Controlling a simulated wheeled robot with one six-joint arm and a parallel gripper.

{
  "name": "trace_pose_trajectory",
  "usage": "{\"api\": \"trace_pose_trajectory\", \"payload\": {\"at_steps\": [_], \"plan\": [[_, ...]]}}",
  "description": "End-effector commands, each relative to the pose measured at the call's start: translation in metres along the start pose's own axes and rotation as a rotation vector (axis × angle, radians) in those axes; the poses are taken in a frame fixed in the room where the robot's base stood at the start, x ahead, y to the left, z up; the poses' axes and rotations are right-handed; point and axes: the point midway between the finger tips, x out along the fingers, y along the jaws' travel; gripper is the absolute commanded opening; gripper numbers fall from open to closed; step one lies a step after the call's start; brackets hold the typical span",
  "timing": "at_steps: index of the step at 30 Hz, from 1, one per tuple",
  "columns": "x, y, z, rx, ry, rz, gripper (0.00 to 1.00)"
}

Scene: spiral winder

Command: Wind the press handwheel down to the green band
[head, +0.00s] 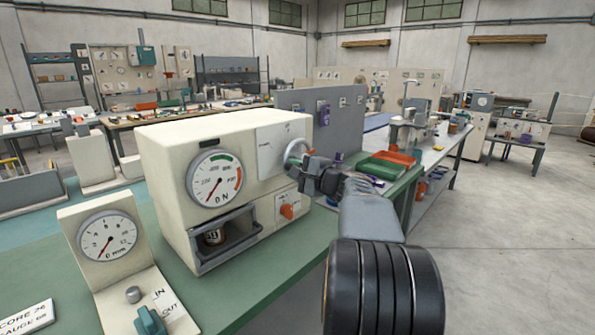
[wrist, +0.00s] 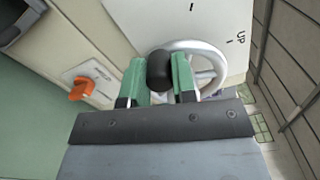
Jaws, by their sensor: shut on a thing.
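The press (head: 175,150) is a cream box on the green bench. Its round dial (head: 216,179) has a green band (head: 221,157) at the top and a red band at the right; the needle points to the lower left, away from the green. The pale handwheel (head: 296,149) is on the panel at the press's right and shows in the wrist view (wrist: 206,47). My gripper (head: 303,163) is at the wheel, its green fingers (wrist: 159,80) shut on the wheel's black knob (wrist: 159,66). The knob is partly hidden in the head view.
An orange switch (head: 287,211) sits below the wheel, near my arm. A smaller gauge stand (head: 107,240) is at the front left. Green and orange boxes (head: 382,168) lie behind my arm. The floor at the right is clear.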

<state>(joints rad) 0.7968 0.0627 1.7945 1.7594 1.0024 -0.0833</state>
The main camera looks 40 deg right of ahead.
Motion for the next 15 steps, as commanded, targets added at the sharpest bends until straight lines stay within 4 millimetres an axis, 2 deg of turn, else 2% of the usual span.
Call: {"api": "trace_pose_trajectory", "payload": {"at_steps": [15], "plan": [[0.000,-0.031,0.005,0.493,-0.001,-0.001,0.02]]}}
